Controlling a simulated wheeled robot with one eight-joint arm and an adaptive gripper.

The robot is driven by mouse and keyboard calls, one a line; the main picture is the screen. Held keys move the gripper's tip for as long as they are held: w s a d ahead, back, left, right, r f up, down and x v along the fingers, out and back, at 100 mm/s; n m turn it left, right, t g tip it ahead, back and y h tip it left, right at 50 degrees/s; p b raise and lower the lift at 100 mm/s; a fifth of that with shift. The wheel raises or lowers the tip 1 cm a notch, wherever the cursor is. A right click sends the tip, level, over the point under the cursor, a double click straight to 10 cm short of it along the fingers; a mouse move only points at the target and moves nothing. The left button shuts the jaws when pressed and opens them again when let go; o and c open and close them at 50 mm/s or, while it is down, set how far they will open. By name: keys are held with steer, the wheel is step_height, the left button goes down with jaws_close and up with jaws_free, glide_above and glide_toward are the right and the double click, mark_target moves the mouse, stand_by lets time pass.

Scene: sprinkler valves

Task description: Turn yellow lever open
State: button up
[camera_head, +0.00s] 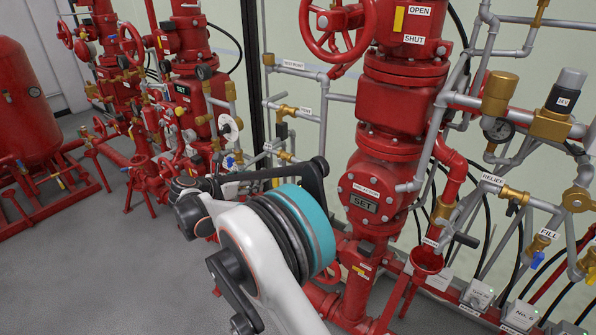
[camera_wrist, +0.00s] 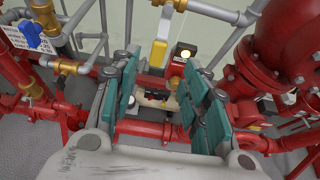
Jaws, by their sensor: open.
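In the wrist view a yellow lever (camera_wrist: 159,50) stands upright at the upper middle, its lower end paler. My gripper (camera_wrist: 161,62) is open, with teal pads on both fingers. The lever shows in or beyond the gap between the fingertips. I see no finger closed on it, and cannot tell how far it is from them. In the head view my white arm with a teal ring covers the middle; the fingers and this lever cannot be made out there.
A large red valve body (camera_head: 375,190) stands right of my arm. Grey pipes and brass fittings crowd the right side. A red tank (camera_head: 28,110) stands at far left. In the wrist view a blue handle (camera_wrist: 28,33) is at upper left. Grey floor (camera_head: 90,270) is free at lower left.

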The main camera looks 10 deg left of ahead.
mark_target(274, 179)
steer(key=b+x, duration=0.1)
steer(key=x, duration=0.6)
steer(key=f+b+x, duration=0.1)
steer(key=x, duration=0.5)
steer(key=shift+d+f+b, duration=0.1)
steer(key=shift+f+b, duration=0.15)
steer(key=shift+b, duration=0.15)
steer(key=shift+c, duration=0.6)
jaws_close()
